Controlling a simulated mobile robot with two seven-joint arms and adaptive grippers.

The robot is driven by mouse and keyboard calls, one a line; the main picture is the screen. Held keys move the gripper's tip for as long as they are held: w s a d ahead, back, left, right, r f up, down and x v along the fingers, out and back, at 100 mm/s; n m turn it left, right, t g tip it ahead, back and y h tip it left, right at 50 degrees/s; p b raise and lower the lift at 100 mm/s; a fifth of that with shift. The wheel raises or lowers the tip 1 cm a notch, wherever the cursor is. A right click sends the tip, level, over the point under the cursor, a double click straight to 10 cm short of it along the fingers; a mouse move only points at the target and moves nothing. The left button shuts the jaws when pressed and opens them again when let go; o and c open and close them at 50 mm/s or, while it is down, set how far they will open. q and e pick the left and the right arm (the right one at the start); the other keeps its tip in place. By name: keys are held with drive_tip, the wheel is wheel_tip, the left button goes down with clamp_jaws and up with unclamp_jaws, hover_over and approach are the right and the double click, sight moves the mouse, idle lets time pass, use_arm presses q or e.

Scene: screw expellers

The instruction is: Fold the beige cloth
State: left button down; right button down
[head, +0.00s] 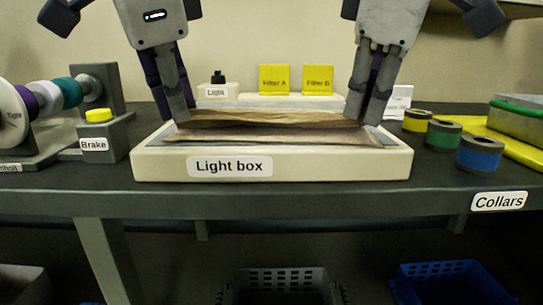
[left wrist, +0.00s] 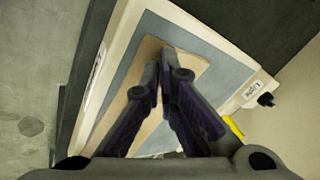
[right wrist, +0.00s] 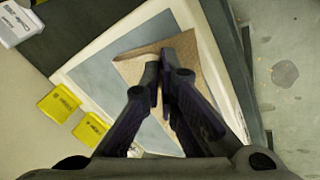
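The pinched fabric is mostly hidden by the fingers.
Yellow filters (head: 274,79) and a light switch box (head: 217,90) stand behind the light box. A brake unit (head: 101,132) is on the left. Several collars, including a blue one (head: 480,153), are on the right. The table's front edge is clear.

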use_arm(q)
drive_tip(key=shift+s+f, duration=0.15)
drive_tip(key=shift+f, duration=0.4)
use_arm(e)
drive_tip(key=shift+s+f, duration=0.15)
drive_tip(key=shift+f, duration=0.45)
use_arm(q)
drive_tip(key=shift+f, duration=0.1)
use_arm(e)
drive_tip(key=shift+t, duration=0.3)
use_arm(q)
drive_tip(key=shift+w+t, duration=0.2)
drive_tip(key=shift+t, duration=0.1)
use_arm(e)
drive_tip(key=shift+w, duration=0.25)
use_arm(q)
drive_tip(key=c, duration=1.5)
unclamp_jaws()
use_arm(e)
drive_tip(key=c, duration=1.5)
unclamp_jaws()
use_arm(q)
drive_tip(key=shift+r, duration=0.2)
use_arm(e)
drive_tip(key=shift+r, duration=0.15)
